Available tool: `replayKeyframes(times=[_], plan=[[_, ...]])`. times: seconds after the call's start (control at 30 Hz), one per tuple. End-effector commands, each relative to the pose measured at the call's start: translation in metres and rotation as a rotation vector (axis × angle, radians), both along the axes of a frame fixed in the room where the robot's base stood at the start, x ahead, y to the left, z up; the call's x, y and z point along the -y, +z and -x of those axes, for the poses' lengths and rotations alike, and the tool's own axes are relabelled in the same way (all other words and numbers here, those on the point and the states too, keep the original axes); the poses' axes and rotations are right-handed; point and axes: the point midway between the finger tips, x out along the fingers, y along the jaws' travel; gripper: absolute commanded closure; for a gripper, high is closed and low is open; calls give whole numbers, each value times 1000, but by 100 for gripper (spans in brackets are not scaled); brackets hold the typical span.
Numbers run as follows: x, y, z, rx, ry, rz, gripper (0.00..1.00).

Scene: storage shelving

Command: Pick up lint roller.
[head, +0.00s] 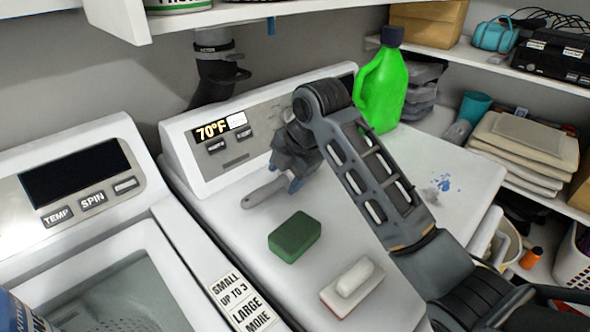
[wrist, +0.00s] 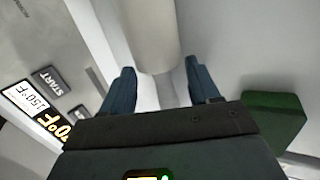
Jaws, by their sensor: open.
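The lint roller (head: 264,192) lies on the white top of the dryer, beside the control panel. In the head view its grey handle points to the lower left, and its other end is hidden by my gripper (head: 284,176). In the wrist view a pale cylindrical part, which looks like the lint roller (wrist: 150,35), reaches in from the top edge, between and just beyond the two blue fingertips of my gripper (wrist: 159,70). The fingers are apart and open. I cannot tell whether either finger touches it.
A green sponge (head: 294,235) and a white-handled scrubbing block (head: 352,286) lie on the dryer top nearby. A green jug (head: 381,85) stands behind my arm. The control panel (head: 255,133) rises close behind the gripper. A washer (head: 75,190) stands left; loaded shelves are right.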

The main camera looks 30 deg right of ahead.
Motion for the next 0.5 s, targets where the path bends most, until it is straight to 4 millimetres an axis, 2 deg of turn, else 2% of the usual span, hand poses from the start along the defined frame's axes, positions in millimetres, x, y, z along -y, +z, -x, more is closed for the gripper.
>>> replayKeyframes(times=[0.1, 0.33, 0.5], plan=[[-1, -8, -3, 0, 0, 1, 39], [-1, -10, -4, 0, 1, 1, 39], [-1, -9, -4, 0, 1, 1, 54]])
